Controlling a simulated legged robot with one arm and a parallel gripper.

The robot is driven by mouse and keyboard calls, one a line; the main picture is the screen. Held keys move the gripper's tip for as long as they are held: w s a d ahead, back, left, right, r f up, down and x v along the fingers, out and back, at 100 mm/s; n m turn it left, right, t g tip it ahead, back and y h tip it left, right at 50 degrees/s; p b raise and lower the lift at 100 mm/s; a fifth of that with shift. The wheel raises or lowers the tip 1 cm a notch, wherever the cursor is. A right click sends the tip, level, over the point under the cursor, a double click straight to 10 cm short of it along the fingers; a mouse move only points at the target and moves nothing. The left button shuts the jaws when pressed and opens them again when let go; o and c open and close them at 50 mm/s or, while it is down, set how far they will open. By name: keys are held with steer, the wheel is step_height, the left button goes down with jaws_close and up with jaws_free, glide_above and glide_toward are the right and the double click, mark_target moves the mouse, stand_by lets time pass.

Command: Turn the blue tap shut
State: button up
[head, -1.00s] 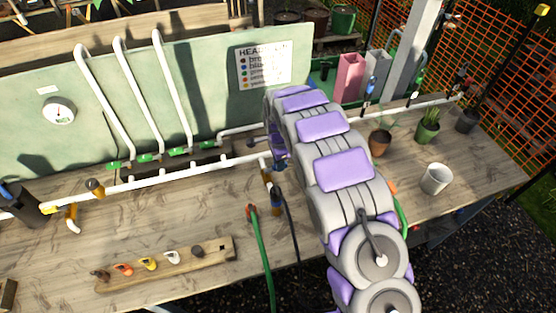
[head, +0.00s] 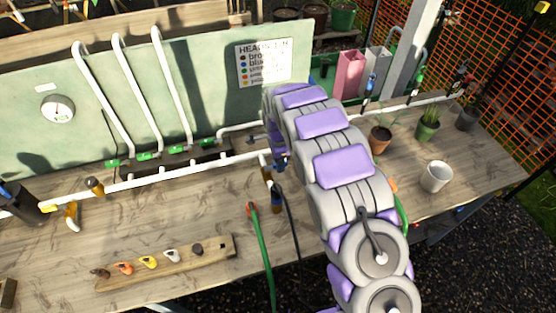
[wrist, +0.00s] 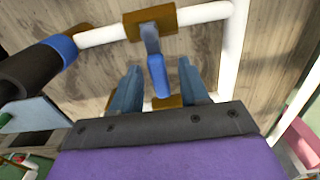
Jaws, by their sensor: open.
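In the wrist view a tap lever with a blue grip (wrist: 157,76) hangs from a brass valve body (wrist: 150,22) on a white pipe (wrist: 205,13). My gripper (wrist: 160,85) is open, one finger on each side of the blue lever. Gaps show between the lever and both fingers, so it is not clamped. In the head view my gripper (head: 279,160) is at the white pipe, largely covered by my arm. This tap's lever cannot be made out there.
A black cylinder with a blue ring (wrist: 62,47) is left of the gripper. A green hose (head: 262,255) and a dark hose hang over the bench front. Several green-handled taps (head: 145,156) stand behind left; pots, including a white one (head: 436,178), are right.

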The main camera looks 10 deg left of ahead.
steer(key=shift+d, duration=0.1)
steer(key=shift+r, duration=0.3)
step_height(320, 180, up, 17)
steer(key=p, duration=0.1)
steer(key=shift+f, duration=0.2)
stand_by(0.3)
